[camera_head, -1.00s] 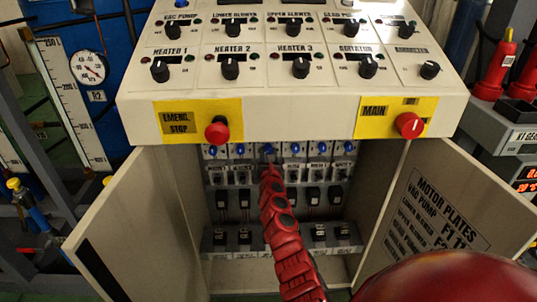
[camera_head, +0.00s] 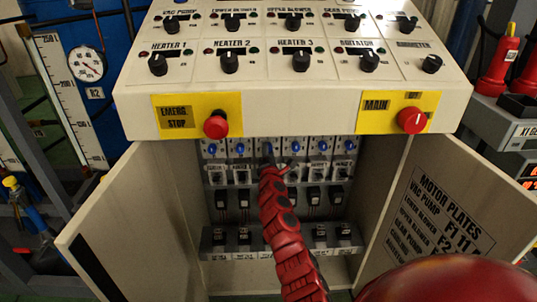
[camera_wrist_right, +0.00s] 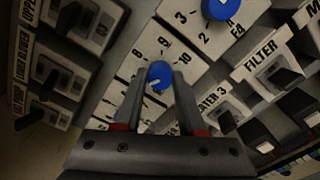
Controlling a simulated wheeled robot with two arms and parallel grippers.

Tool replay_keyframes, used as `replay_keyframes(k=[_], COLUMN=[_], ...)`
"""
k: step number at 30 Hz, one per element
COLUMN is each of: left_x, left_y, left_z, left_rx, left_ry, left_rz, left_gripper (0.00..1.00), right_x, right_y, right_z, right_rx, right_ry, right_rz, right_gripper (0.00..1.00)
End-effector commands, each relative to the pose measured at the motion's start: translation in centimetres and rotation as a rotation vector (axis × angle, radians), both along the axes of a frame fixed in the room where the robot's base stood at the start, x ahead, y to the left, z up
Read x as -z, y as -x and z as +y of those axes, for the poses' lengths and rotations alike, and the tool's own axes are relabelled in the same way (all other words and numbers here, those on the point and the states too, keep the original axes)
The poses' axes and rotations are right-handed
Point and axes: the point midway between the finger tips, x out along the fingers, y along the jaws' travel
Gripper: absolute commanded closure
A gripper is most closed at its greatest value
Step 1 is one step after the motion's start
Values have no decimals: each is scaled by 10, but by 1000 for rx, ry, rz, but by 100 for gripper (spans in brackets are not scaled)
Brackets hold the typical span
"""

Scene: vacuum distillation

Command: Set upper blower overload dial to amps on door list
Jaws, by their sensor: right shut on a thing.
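A row of small blue dials (camera_head: 212,148) runs along the top inside the open cabinet. My right gripper (camera_head: 267,155) reaches up to the third dial from the left, whose face it mostly hides. In the right wrist view its two fingers (camera_wrist_right: 160,84) stand on either side of a blue dial (camera_wrist_right: 160,74) and are shut on it. The scale around that dial shows 8, 9 and 10, and a pale mark shows on its lower part. The door list (camera_head: 437,215), headed MOTOR PLATES, is on the right door; its amps are partly unreadable. My left gripper is not in view.
Below the dials are rows of black switches (camera_head: 244,196). The sloping console above carries black knobs (camera_head: 301,62), a red emergency stop (camera_head: 215,124) and a red main knob (camera_head: 411,120). The open left door (camera_head: 135,225) and right door flank my arm.

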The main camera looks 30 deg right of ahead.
Motion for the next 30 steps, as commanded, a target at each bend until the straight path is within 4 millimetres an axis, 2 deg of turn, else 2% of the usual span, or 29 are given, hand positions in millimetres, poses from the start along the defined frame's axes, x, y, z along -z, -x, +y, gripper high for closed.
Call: replay_keyframes(k=[21, 30], left_x=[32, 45], left_y=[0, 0], left_z=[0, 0], left_rx=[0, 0], left_ry=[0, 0], left_rz=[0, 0], left_gripper=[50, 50], right_x=[5, 4], right_y=[0, 0], right_z=[0, 1], right_rx=[1, 0], right_ry=[-580, -776], right_rz=[-352, -473], right_gripper=[100, 100])
